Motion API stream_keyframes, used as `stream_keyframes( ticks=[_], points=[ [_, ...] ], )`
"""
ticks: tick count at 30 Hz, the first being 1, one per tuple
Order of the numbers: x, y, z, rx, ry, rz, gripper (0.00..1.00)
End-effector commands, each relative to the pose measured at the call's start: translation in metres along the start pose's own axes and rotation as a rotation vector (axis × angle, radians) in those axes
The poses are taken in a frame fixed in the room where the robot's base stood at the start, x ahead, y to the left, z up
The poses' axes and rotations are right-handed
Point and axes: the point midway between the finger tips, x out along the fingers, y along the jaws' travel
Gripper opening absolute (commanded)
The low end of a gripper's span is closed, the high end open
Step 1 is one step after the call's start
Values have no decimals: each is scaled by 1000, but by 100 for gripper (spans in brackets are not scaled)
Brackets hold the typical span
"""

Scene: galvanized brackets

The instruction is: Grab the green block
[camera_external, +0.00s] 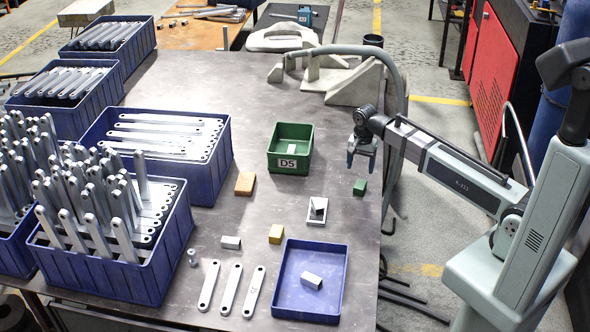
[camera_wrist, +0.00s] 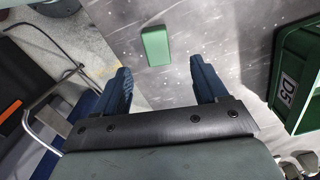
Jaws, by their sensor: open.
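A small green block (camera_external: 360,187) stands on the grey table near its right edge in the external view. It also shows in the wrist view (camera_wrist: 156,46), on the table ahead of the fingertips and between their lines. My gripper (camera_external: 362,160) is above the table, a little above and behind the block in the external view. In the wrist view, its two blue fingers (camera_wrist: 160,74) are spread apart with nothing between them. The block is apart from both fingers.
A green D5 bin (camera_external: 290,168) stands left of my gripper, also at the right in the wrist view (camera_wrist: 290,85). A blue tray (camera_external: 283,300) and several small blocks lie nearer the front. Blue crates of metal brackets (camera_external: 160,270) fill the left. The table's edge is close to the block.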

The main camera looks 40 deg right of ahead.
Motion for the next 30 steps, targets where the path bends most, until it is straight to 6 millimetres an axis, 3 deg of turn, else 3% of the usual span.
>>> stream_keyframes(
  ticks=[6,20,30],
  points=[
    [28,0,0,1,-1,1,72],
    [49,2,-1,1,-1,0,72],
    [85,6,-4,1,-2,1,72]
  ],
)
